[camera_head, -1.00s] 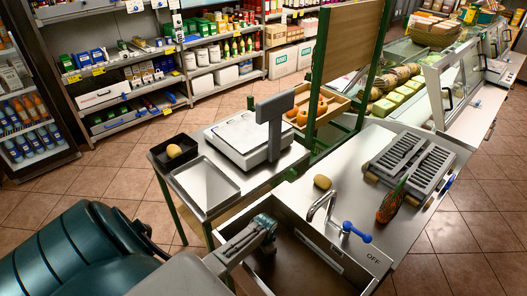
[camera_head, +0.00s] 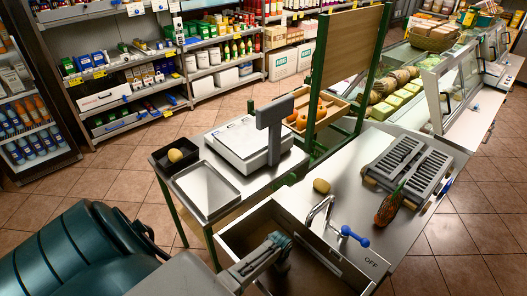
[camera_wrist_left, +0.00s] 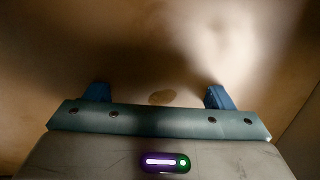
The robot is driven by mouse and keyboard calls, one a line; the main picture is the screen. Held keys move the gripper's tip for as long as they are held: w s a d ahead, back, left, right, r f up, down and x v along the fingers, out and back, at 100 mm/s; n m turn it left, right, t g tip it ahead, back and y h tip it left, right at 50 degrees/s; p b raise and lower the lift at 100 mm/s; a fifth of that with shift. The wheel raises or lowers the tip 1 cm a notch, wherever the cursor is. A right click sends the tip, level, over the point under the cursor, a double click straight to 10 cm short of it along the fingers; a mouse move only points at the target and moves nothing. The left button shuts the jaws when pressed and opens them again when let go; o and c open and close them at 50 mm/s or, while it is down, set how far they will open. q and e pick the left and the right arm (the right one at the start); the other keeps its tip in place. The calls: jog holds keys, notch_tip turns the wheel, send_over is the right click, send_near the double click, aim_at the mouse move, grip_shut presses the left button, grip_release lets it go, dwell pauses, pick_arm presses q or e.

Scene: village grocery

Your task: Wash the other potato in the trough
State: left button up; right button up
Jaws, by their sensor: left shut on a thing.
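My left gripper (camera_head: 281,243) reaches down into the steel trough (camera_head: 240,240). In the left wrist view its two blue fingers (camera_wrist_left: 158,97) stand apart, with a small brown oval thing, probably a potato (camera_wrist_left: 162,98), between them, partly hidden by the gripper body. The head view does not show what it holds. One potato (camera_head: 321,185) lies on the steel counter beside the bent tap (camera_head: 320,213). Another potato (camera_head: 176,155) lies in a small black tray (camera_head: 160,165). My right gripper is not in view.
A scale (camera_head: 245,140) and a flat metal tray (camera_head: 206,188) stand left of the trough. The tap's blue lever (camera_head: 355,237) sticks out over the counter.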

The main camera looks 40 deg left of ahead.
pick_arm(q)
jog(key=shift+w+a+b, duration=0.15)
jog(key=shift+w+a, duration=0.05)
jog(key=shift+a, duration=1.6)
jog(key=shift+w+a+b, duration=0.15)
jog(key=shift+a, duration=1.6)
notch_tip(320, 180, up, 3)
jog(key=p, duration=0.3)
jog(key=shift+r, duration=0.4)
notch_tip(320, 180, up, 20)
